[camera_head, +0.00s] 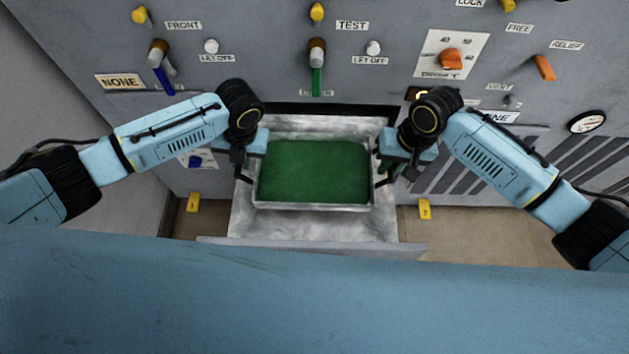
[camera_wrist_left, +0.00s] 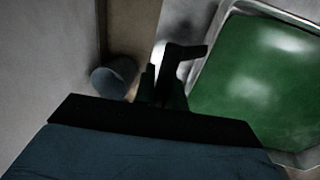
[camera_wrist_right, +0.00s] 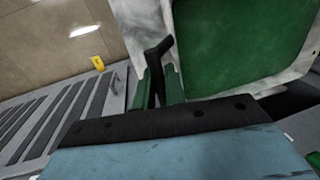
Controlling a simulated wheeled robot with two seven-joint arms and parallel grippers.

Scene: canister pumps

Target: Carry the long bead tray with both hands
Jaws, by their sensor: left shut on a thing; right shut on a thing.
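The long bead tray (camera_head: 312,207) is a shallow metal tray filled with green (camera_head: 315,165). It sits level in the middle of the head view, over a scuffed metal drawer; I cannot tell whether it touches the drawer's floor. My left gripper (camera_head: 243,172) is at the tray's left end, shut on a black handle (camera_wrist_left: 180,58) there. My right gripper (camera_head: 386,172) is at the right end, shut on the black handle (camera_wrist_right: 157,58) on that side. The green filling also shows in the left wrist view (camera_wrist_left: 255,80) and the right wrist view (camera_wrist_right: 240,40).
The open drawer (camera_head: 310,228) juts from the grey cabinet (camera_head: 265,60), which carries levers, knobs, labels and a round gauge (camera_head: 587,122). Yellow floor tags stand at left (camera_head: 193,203) and right (camera_head: 425,210). Brown floor shows on both sides of the drawer.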

